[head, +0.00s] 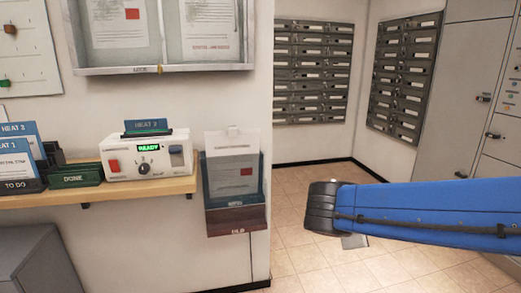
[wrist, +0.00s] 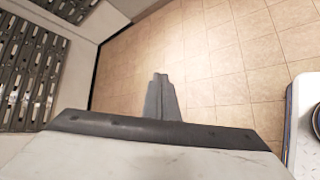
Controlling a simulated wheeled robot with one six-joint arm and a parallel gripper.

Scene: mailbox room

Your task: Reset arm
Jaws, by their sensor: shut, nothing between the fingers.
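My blue arm (head: 430,208) reaches in from the right edge of the head view and ends in a black joint (head: 322,207) over the tiled floor. In the wrist view my gripper (wrist: 160,80) is shut, its grey fingers together with nothing between them. It hangs in free air above the floor. In the head view only a small grey piece shows under the arm; the fingers cannot be made out there.
A wooden shelf (head: 95,198) on the left bears a white device (head: 147,158) reading READY and a green DONE tray (head: 75,176). A wall pocket (head: 236,215) holds papers. Mailbox panels (head: 313,70) line the back wall. The tiled floor (head: 300,180) around my gripper is clear.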

